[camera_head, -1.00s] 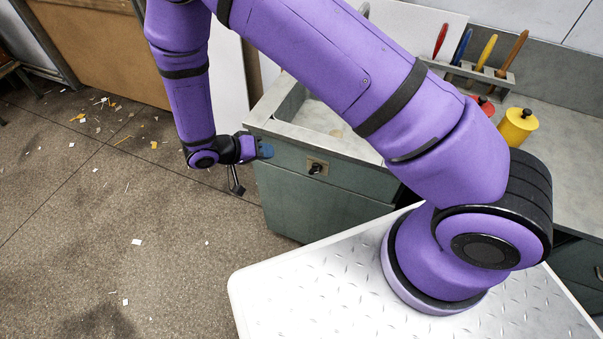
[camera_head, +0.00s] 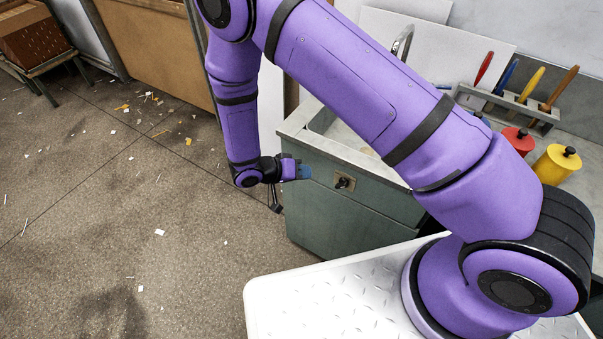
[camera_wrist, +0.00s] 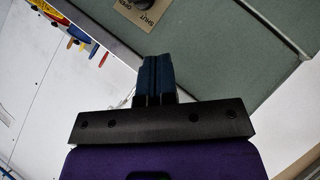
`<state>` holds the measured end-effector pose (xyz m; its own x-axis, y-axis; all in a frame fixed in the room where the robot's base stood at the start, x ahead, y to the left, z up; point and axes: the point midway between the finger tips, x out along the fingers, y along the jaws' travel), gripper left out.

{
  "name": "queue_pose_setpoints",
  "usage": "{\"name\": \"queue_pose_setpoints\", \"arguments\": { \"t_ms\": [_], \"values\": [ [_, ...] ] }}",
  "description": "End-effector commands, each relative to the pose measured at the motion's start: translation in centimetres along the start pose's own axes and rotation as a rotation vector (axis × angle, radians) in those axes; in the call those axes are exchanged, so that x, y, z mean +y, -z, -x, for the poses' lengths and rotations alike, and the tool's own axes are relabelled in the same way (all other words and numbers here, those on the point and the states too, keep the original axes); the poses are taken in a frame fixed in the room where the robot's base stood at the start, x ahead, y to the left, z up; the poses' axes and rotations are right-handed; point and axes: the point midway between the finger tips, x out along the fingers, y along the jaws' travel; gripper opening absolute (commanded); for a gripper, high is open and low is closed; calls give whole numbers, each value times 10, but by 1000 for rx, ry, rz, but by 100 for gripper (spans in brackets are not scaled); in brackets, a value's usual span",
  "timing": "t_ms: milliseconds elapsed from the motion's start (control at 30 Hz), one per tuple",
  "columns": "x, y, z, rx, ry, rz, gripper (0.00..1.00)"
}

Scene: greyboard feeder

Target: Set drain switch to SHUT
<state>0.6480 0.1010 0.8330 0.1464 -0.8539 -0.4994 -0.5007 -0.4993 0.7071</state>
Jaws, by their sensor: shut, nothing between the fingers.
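The drain switch (camera_head: 344,183) is a black knob on a tan plate, on the green front of the sink cabinet. In the wrist view its plate (camera_wrist: 138,12) shows at the top edge with the word SHUT readable and a second word partly seen; the dark knob (camera_wrist: 143,3) is cut off by the frame edge, so its setting is hard to tell. My gripper (camera_head: 304,171) is in front of the cabinet, to the left of the switch and apart from it. In the wrist view my gripper (camera_wrist: 157,60) has its blue fingers together and empty.
The green cabinet (camera_head: 330,218) has a grey countertop and a sink with a faucet (camera_head: 403,40). A red canister (camera_head: 519,140), a yellow canister (camera_head: 557,165) and a rack of coloured tools (camera_head: 510,104) stand on the counter. The floor to the left is open, with scattered scraps.

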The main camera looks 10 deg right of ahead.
Motion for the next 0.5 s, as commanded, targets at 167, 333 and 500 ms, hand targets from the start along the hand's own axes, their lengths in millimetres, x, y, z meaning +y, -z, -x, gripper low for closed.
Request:
{"name": "queue_pose_setpoints", "arguments": {
  "t_ms": [167, 333, 500],
  "values": [
    [0, 0, -35, -3, -3, 1, 0],
    [0, -1, -66, -3, -2, 2, 0],
    [0, -18, -82, -2, 0, 3, 0]
  ]
}}
